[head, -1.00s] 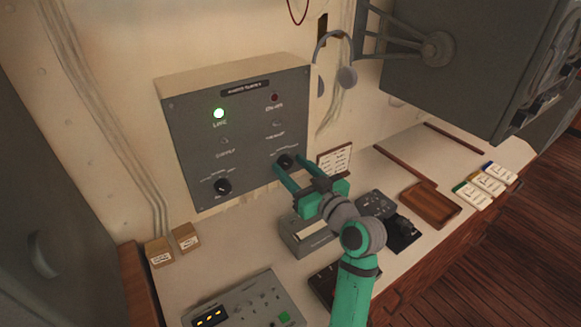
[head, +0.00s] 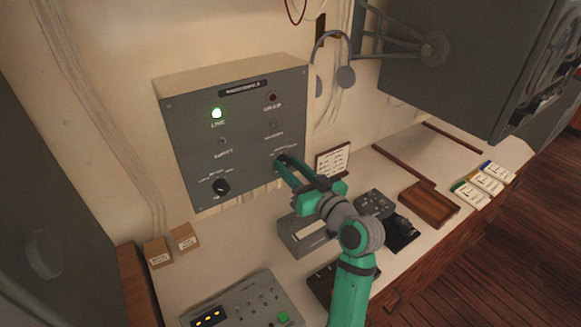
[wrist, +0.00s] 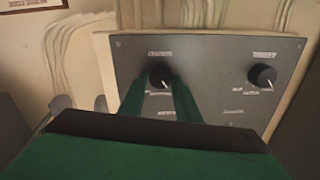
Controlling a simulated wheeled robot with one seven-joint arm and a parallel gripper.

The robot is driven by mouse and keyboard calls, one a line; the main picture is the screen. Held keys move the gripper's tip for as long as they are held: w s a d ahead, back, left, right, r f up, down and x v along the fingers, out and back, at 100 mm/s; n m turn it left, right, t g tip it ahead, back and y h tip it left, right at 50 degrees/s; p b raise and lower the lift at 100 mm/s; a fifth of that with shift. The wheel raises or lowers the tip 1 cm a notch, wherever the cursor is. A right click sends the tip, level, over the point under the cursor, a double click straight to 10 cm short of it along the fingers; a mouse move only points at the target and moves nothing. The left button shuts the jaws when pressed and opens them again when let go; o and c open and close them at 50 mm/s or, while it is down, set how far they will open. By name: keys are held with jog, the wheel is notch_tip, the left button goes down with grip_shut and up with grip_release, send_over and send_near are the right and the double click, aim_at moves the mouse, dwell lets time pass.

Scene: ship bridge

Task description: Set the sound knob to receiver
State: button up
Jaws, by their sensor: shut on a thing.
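A grey wall panel (head: 240,130) carries two black knobs low on its face. My gripper (head: 282,163) reaches up from the desk side and its green fingers are closed on the right-hand knob. In the wrist view this gripped knob (wrist: 160,76) shows between the fingertips (wrist: 162,84), with a pale pointer mark partly visible. The left-hand knob (head: 221,187) is free; it also shows at the right in the wrist view (wrist: 262,75). The lettering around both knobs is too small to read, so I cannot tell which is the sound knob or which setting is selected.
The panel has a lit green lamp (head: 217,113) and an unlit red lamp (head: 272,97). Below my arm stand a grey box (head: 305,236) and a console (head: 240,302) on the desk. A headset (head: 345,76) hangs right of the panel. A large grey cabinet (head: 450,80) juts out at upper right.

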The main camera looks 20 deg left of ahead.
jog(key=shift+w+d+m, duration=0.1)
jog(key=shift+w+m, duration=0.05)
jog(key=shift+m, duration=1.55)
jog(key=shift+a+m, duration=0.35)
jog(key=shift+m, duration=0.35)
jog(key=shift+d+f+m, duration=0.1)
jog(key=shift+d+m, duration=0.1)
jog(key=shift+m, duration=0.7)
jog(key=shift+d+f+m, duration=0.1)
jog(key=shift+d+m, duration=0.05)
jog(key=shift+m, duration=0.15)
jog(key=o, duration=1)
